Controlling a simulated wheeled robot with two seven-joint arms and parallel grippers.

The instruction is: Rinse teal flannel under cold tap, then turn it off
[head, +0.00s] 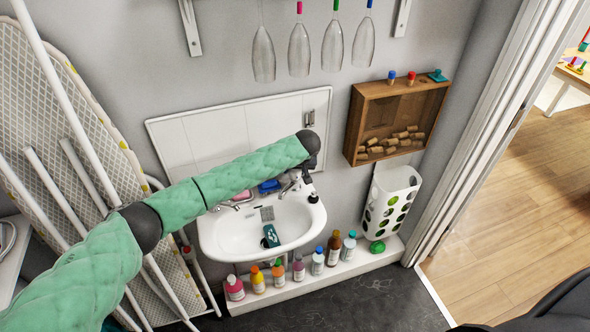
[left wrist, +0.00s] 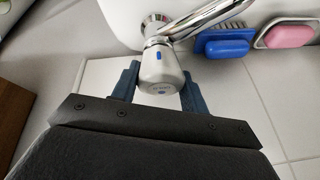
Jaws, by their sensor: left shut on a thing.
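The white basin (head: 222,238) is fixed to the wall, with taps at its back edge. A dark teal cloth-like thing (head: 271,236), seemingly the flannel, lies inside the basin. My left gripper (head: 297,182) is at the right-hand tap. A chrome spout runs up from the tap. I cannot tell whether water is flowing. My right gripper is out of view.
A blue brush (left wrist: 228,43) and a pink soap (left wrist: 291,35) in a dish lie beside the tap. Several bottles (head: 317,261) line the white ledge below the basin. An ironing board (head: 50,110) leans at left. A wooden box (head: 358,120) of corks hangs at right.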

